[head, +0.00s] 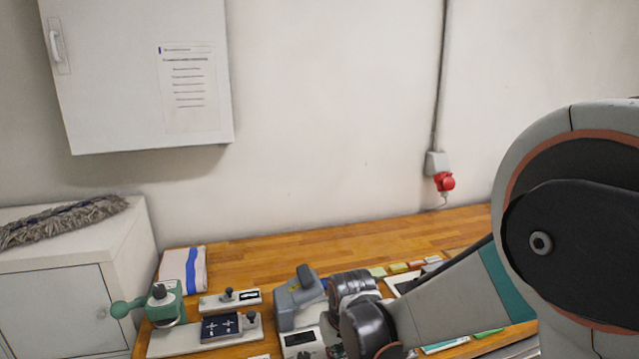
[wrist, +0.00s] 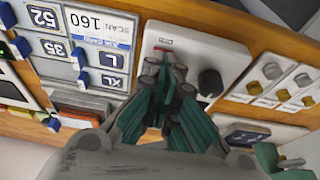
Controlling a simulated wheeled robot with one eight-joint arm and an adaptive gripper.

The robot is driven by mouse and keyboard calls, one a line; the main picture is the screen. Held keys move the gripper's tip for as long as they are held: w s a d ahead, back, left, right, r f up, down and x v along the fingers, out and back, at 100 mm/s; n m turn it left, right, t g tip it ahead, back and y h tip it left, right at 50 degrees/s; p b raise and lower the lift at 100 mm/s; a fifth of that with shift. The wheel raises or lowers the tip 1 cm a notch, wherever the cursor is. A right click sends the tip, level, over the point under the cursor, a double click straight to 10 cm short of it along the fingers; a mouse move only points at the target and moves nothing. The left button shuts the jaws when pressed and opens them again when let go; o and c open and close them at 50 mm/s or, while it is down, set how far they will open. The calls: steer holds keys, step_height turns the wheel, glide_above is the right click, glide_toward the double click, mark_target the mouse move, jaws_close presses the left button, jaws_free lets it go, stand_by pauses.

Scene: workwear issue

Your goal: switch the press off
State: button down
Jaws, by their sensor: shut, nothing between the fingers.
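The press (head: 297,296), a grey-blue machine with a raised handle, stands on the wooden bench in the head view, partly hidden by my arm. A white control box (head: 300,340) sits in front of it. In the wrist view a white panel (wrist: 205,45) carries a small red-marked switch (wrist: 164,42) and a black round knob (wrist: 210,82). My gripper (wrist: 166,62) is shut and empty, its green-and-dark fingertips over the panel just below the red mark and left of the knob. I cannot tell whether they touch it. The fingers hide part of the panel.
A size-label board (wrist: 95,45) lies left of the panel in the wrist view; a plate with several yellow and grey knobs (wrist: 270,70) lies right. In the head view, a green clamp-like device (head: 165,305) and a folded cloth (head: 184,270) are at left. The bench's back strip is clear.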

step_height(320, 180, up, 6)
steer(key=p, duration=0.3)
steer(key=shift+f, duration=0.25)
steer(key=shift+d, duration=0.1)
